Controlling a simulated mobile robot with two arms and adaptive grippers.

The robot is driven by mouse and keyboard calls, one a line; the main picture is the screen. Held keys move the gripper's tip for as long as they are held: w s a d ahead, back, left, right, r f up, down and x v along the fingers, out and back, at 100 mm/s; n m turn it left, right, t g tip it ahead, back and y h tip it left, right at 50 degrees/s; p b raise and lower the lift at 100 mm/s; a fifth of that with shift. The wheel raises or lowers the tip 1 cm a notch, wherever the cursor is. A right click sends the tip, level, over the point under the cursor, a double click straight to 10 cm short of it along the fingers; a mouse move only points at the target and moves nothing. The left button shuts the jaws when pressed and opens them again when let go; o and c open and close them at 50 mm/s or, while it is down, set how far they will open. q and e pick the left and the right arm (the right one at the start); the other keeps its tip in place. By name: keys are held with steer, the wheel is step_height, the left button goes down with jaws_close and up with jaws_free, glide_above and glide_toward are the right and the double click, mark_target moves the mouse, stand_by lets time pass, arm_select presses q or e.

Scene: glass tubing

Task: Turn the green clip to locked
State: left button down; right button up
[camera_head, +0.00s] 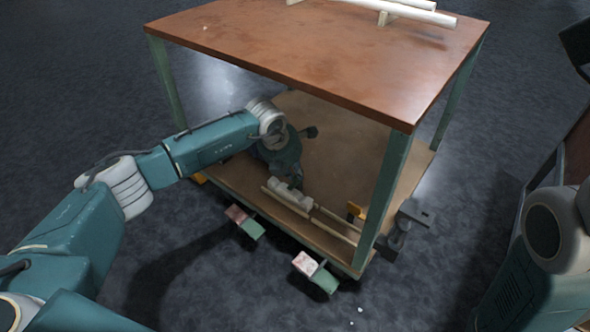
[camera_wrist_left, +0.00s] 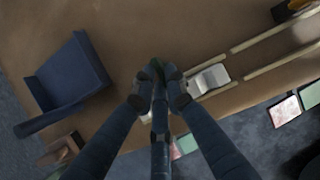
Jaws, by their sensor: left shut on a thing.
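My left gripper (camera_head: 297,183) reaches under the table top, down to the lower shelf, beside the white pieces. In the left wrist view its fingertips (camera_wrist_left: 160,76) are closed together on a small dark green piece, seemingly the green clip (camera_wrist_left: 156,64). Most of the clip is hidden by the fingers, so its turn position cannot be told. A white block (camera_wrist_left: 210,78) sits between pale rails just right of the fingers; white pieces (camera_head: 289,193) also show in the head view. My right arm is at the right edge, its gripper out of view.
The brown table top (camera_head: 330,50) overhangs the shelf (camera_head: 345,150), with green legs (camera_head: 385,200) at its corners. Label blocks (camera_head: 245,222) (camera_head: 315,272) stick out in front. A grey clamp (camera_head: 405,225) stands at the right corner. A blue bin (camera_wrist_left: 68,75) lies left of the fingers.

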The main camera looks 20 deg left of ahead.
mark_target(288, 187)
stand_by(0.4)
arm_select(q)
steer(key=c, duration=1.8)
jaws_free()
steer(key=shift+o, duration=0.2)
steer(key=v, duration=0.7)
steer(key=shift+r, duration=0.2)
steer(key=shift+s+a, duration=0.1)
steer(key=shift+a, duration=0.05)
